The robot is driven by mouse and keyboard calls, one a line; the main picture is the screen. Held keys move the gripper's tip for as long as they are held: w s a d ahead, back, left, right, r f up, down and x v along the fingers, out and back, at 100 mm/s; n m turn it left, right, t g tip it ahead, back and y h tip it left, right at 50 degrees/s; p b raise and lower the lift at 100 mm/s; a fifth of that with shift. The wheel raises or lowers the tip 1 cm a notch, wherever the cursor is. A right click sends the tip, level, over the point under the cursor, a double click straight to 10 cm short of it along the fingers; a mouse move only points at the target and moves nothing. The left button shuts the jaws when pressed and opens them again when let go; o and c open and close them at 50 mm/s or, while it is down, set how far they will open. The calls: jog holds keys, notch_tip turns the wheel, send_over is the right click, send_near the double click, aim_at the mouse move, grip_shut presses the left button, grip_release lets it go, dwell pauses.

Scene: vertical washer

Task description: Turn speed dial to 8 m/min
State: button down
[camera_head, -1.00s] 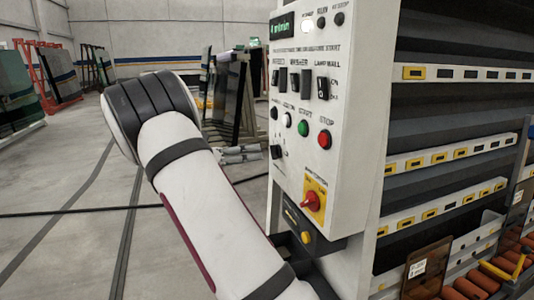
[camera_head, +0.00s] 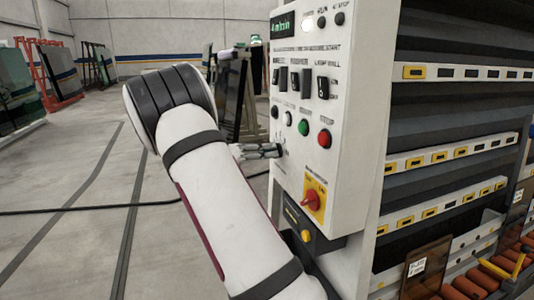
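The white control panel (camera_head: 300,170) stands on the left end of the washer. Its green display (camera_head: 283,25) seems to read 4 m/min, though the text is blurred. The black speed dial sits low on the panel's left side, and my gripper's tip now covers it. My gripper (camera_head: 279,150) reaches in from the left behind my arm, with its fingertips at the dial. The fingers are too small to tell whether they are open, shut or gripping the dial.
Above the dial are black switches (camera_head: 294,80), a green button (camera_head: 303,127) and a red stop button (camera_head: 325,138). A red rotary switch on yellow (camera_head: 312,200) sits below right. Glass racks (camera_head: 50,70) stand far left. Open floor lies left of my arm.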

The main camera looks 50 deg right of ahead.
jog(key=shift+m, duration=0.3)
jog(key=shift+m+p, duration=0.3)
jog(key=shift+m, duration=7.4)
jog(key=c, duration=1.7)
grip_release()
jog(key=v, duration=1.2)
